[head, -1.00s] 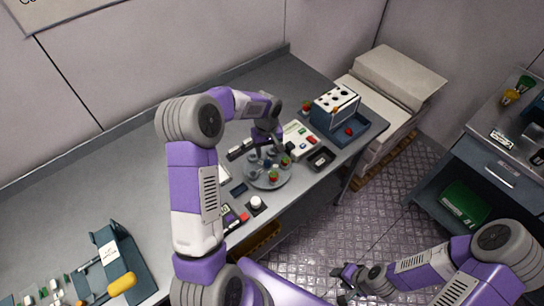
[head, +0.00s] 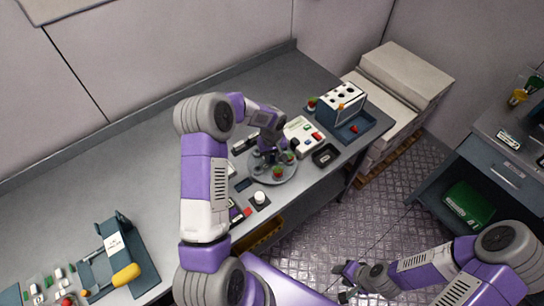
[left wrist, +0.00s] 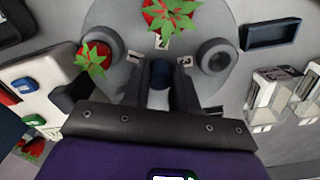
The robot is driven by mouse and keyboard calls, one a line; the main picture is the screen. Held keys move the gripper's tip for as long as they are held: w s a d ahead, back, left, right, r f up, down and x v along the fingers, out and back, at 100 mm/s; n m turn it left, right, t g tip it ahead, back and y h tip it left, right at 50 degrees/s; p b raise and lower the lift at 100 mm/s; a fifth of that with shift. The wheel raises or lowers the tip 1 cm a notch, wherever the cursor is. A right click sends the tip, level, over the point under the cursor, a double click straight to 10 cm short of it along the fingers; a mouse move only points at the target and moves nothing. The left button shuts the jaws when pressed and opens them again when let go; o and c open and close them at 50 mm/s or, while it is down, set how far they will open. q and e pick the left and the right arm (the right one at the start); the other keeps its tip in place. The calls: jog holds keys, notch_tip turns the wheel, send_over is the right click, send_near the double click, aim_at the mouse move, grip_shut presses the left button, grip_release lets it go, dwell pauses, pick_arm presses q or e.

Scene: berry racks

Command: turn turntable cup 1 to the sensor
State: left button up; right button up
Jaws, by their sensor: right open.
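The turntable is a round grey disc (head: 286,177) on the bench, carrying small grey ring-shaped cups and red berries with green leaves. In the left wrist view the turntable (left wrist: 190,20) shows cups at left (left wrist: 104,48) and right (left wrist: 214,55), a berry (left wrist: 168,14) at top centre and another berry (left wrist: 92,58) at left. My left gripper (head: 268,155) is low over the disc's middle. Its fingers (left wrist: 160,72) stand apart on either side of a dark blue knob (left wrist: 161,72); contact is unclear. I cannot tell which cup is cup 1. My right gripper (head: 347,276) is open, empty, above the floor.
A white panel with coloured buttons (head: 301,131) stands right behind the turntable. A small black tray (head: 325,155) and a blue rack with a white holed top (head: 342,98) are to the right. A white round knob (head: 260,197) sits in front.

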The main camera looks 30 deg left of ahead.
pick_arm(q)
grip_shut()
jog(key=shift+n+b, duration=1.45)
jog(key=shift+n, duration=0.25)
jog(key=shift+n+b, duration=0.45)
jog(key=shift+n, duration=1.45)
jog(key=o, duration=0.6)
grip_release()
